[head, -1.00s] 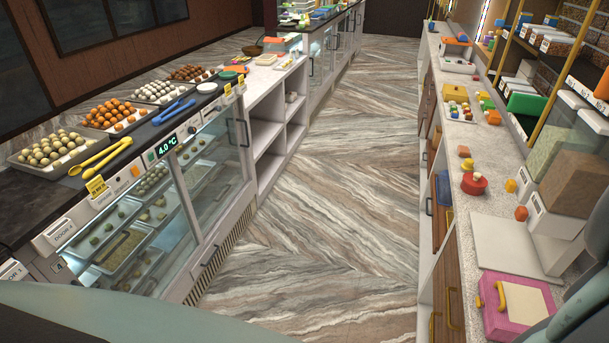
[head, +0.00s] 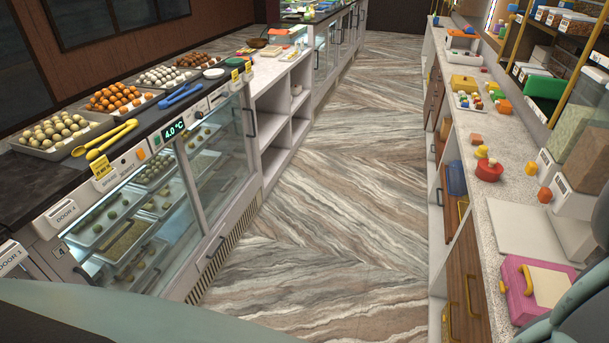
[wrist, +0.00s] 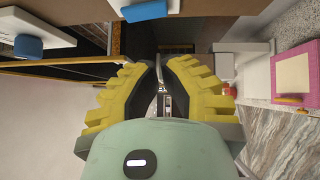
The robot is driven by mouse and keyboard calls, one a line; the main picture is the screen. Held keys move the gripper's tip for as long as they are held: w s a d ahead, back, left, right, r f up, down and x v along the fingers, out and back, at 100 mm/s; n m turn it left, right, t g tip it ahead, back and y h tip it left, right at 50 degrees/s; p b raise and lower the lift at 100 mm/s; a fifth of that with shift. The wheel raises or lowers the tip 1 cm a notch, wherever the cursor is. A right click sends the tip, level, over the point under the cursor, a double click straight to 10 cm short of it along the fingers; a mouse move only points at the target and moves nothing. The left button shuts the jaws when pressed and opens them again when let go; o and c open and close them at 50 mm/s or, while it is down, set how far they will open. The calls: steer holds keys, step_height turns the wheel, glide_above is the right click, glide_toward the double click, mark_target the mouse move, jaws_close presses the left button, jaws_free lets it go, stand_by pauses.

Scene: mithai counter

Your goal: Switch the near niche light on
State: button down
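I cannot make out the near niche light or its switch in either view. In the wrist view my gripper (wrist: 160,66) has its two yellow ridged fingers drawn together at the tips, with nothing clearly held between them. In the wrist view, blue-fronted white blocks (wrist: 145,11) are at the top, close to the camera. My gripper is not visible in the head view; part of my arm shows at the lower right edge.
A glass display counter (head: 215,165) with sweet trays runs along the left. The right counter (head: 515,222) holds a pink box (head: 516,282), a red round object (head: 488,171) and brass-framed shelves (head: 567,65). The marble floor (head: 340,180) between is clear.

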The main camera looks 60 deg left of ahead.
steer(key=s+b, duration=0.1)
steer(key=s, duration=0.7)
steer(key=shift+s+a+f, duration=0.15)
steer(key=shift+s+a, duration=0.05)
steer(key=shift+a, duration=0.2)
stand_by(0.3)
